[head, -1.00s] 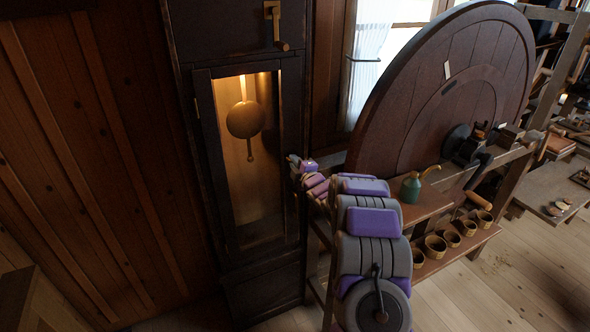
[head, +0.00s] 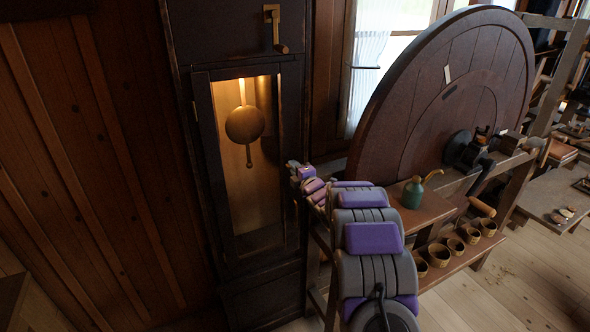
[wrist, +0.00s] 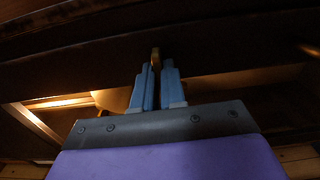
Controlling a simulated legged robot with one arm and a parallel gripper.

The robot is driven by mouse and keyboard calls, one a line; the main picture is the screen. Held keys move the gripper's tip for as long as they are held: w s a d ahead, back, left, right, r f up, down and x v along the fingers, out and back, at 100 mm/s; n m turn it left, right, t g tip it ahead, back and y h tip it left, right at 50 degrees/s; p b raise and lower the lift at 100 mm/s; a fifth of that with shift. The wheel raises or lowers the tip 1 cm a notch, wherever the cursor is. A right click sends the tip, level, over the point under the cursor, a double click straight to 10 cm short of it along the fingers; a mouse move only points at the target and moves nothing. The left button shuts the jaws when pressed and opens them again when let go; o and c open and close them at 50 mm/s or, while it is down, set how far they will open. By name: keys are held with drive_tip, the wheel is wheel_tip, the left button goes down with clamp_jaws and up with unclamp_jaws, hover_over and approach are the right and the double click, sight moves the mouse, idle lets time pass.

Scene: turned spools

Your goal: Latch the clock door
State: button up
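The tall dark clock (head: 235,171) stands left of centre in the head view. Its glazed door (head: 203,165) looks flush with the case, but any slight gap is hard to judge. A brass pendulum (head: 245,124) hangs behind the glass. My gripper (head: 292,166) is small at the door's right edge in the head view. In the wrist view my gripper's blue fingers (wrist: 156,72) are close together with a narrow gap. A small brass piece (wrist: 155,55) shows at their tips. Whether they pinch it is unclear. The latch is not clearly visible in the head view.
A brass handle (head: 275,28) is on the case above the door. A large wooden wheel (head: 440,95) stands to the right. A green oil can (head: 413,192) and several small cups (head: 440,254) sit on shelves beside my arm. A window is behind.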

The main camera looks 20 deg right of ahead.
drive_tip(key=o, duration=0.3)
drive_tip(key=shift+a+f, duration=0.1)
drive_tip(key=shift+f, duration=0.2)
drive_tip(key=shift+o, duration=0.8)
drive_tip(key=shift+r, duration=0.15)
drive_tip(key=s+p, duration=0.3)
drive_tip(key=s, duration=1.4)
drive_tip(key=shift+d, duration=0.35)
drive_tip(key=shift+s, duration=0.1)
